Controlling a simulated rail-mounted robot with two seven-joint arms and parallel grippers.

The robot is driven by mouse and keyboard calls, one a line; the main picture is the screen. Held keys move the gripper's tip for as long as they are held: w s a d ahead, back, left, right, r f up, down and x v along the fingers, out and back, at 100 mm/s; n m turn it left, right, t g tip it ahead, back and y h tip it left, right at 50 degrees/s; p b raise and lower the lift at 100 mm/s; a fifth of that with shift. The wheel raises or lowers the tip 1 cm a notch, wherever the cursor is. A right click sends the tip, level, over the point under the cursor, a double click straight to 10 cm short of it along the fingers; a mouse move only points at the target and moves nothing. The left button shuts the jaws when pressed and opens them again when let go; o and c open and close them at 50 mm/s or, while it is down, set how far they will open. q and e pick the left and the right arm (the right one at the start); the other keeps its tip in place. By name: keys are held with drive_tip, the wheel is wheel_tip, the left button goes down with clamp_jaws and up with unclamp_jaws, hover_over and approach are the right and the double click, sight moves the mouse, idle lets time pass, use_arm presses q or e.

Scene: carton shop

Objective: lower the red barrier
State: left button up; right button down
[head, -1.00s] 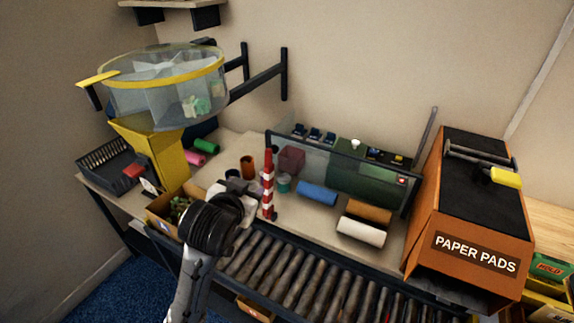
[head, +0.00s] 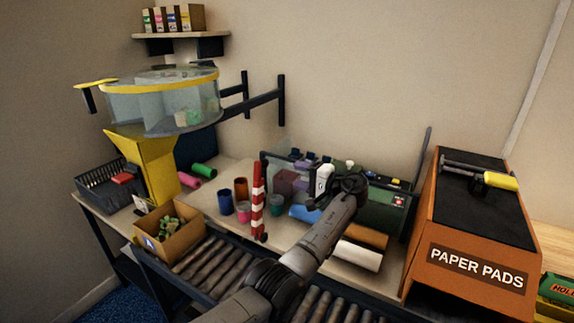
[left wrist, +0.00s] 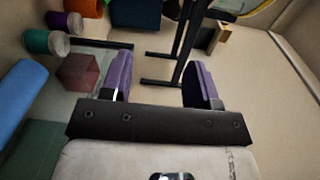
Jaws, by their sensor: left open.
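The red barrier (head: 258,201) is a red-and-white striped pole standing upright at the back edge of the roller conveyor in the head view. I do not make it out in the left wrist view. My left gripper (head: 324,180) is to the right of the barrier, apart from it, above the bench by the clear screen. Its fingers are mostly hidden in the head view. In the left wrist view the purple fingers (left wrist: 158,80) are spread, with nothing between them. My right gripper is not in view.
The roller conveyor (head: 200,262) runs along the front. A cardboard box (head: 168,232) stands left of the barrier, and cups (head: 241,188) are close beside it. Blue, brown and white (head: 357,255) rolls lie to the right. An orange paper pads box (head: 478,265) stands far right.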

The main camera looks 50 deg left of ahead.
use_arm(q)
drive_tip(key=s+a+r+g+p, duration=0.1)
drive_tip(key=s+a, duration=0.5)
drive_tip(key=a, duration=0.7)
drive_tip(key=shift+m, duration=0.4)
drive_tip(key=shift+s, duration=0.1)
clamp_jaws()
